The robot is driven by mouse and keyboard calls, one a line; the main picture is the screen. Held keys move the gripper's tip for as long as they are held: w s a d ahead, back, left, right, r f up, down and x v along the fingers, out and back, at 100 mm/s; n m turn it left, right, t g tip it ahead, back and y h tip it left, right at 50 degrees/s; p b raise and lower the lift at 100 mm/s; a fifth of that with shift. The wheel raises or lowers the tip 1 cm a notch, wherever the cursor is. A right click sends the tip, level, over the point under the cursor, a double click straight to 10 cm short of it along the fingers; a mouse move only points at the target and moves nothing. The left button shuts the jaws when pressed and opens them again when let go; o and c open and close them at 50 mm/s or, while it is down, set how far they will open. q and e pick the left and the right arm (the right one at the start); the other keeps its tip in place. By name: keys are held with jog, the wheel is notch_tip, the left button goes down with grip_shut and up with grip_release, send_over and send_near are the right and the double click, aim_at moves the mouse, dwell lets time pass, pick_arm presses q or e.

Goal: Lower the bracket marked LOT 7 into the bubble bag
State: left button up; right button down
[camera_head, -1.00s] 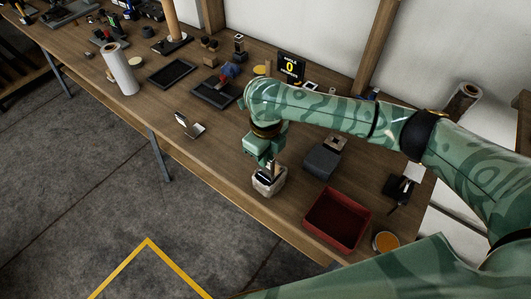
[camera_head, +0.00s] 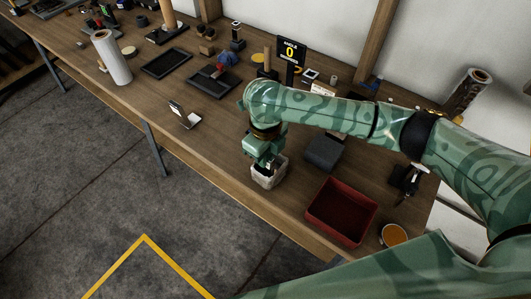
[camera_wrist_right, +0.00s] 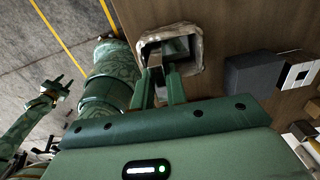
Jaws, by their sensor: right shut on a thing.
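The bubble bag (camera_head: 280,179) stands open, whitish and crinkled, near the table's front edge. In the right wrist view its rim (camera_wrist_right: 198,52) surrounds a dark opening. My right gripper (camera_head: 262,166) points down over the bag, with its fingertips (camera_wrist_right: 163,76) at the near side of the opening. It is shut on a grey metal bracket (camera_wrist_right: 155,61), whose lower part reaches inside the bag. No LOT 7 mark is readable, and the bracket's lower end is hard to make out. My left gripper (camera_wrist_right: 54,86) shows only in the right wrist view, open and empty, away from the bag.
Another bent metal piece (camera_head: 186,117) stands on the table to the left. A dark grey block (camera_head: 324,152) and a red bin (camera_head: 341,211) are right of the bag. An orange-topped round tin (camera_head: 394,235) is at the right corner.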

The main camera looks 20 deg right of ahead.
jog(key=c, duration=1.3)
grip_release()
notch_tip(320, 180, up, 16)
jog(key=p, duration=0.5)
jog(key=shift+r+p, duration=0.2)
jog(key=shift+p, duration=0.2)
jog(key=shift+s+f, duration=0.1)
